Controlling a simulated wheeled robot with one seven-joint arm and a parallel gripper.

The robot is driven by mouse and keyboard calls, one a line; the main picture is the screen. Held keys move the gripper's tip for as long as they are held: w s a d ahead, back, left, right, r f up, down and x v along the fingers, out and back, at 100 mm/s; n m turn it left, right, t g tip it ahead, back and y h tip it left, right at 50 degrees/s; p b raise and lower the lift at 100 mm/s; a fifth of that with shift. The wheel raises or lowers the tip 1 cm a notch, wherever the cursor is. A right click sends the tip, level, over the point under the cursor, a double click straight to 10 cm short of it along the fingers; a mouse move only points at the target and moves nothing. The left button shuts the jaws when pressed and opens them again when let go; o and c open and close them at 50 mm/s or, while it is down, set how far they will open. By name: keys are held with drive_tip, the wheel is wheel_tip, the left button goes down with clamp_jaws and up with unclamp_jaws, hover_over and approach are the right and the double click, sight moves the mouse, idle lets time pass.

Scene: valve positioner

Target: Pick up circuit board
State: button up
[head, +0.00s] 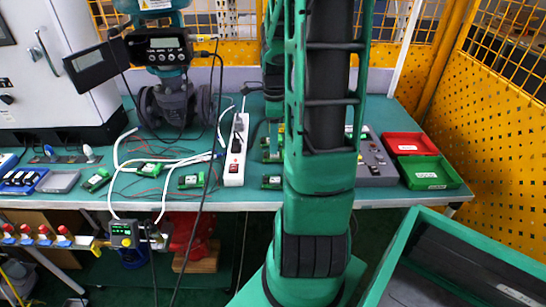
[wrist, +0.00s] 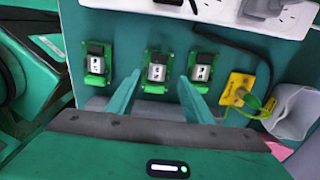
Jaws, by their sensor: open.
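Several small green circuit boards lie on the teal bench. In the wrist view, one circuit board (wrist: 157,70), with a silver block and green terminal, appears between the tips of my gripper (wrist: 159,80). My gripper is open, one finger on each side, and holds nothing; I cannot tell how far it is above the board. A second board (wrist: 200,66) is just right and a third (wrist: 97,65) is to the left. In the head view, boards show left of my arm (head: 191,179) and beside it (head: 272,182).
A white power strip (head: 236,150) lies on the bench (head: 250,194). A grey control box (head: 376,170), red bin (head: 408,143) and green bin (head: 430,172) are at right. A positioner with a display (head: 160,46) stands at back left. A yellow tagged part (wrist: 238,90) is near the boards.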

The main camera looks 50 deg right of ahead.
sight(275, 156)
drive_tip(key=f, duration=0.3)
drive_tip(key=s+f, duration=0.1)
drive_tip(key=f, duration=0.1)
drive_tip(key=c, duration=0.7)
drive_tip(key=shift+o, duration=0.2)
drive_tip(key=shift+r, duration=0.2)
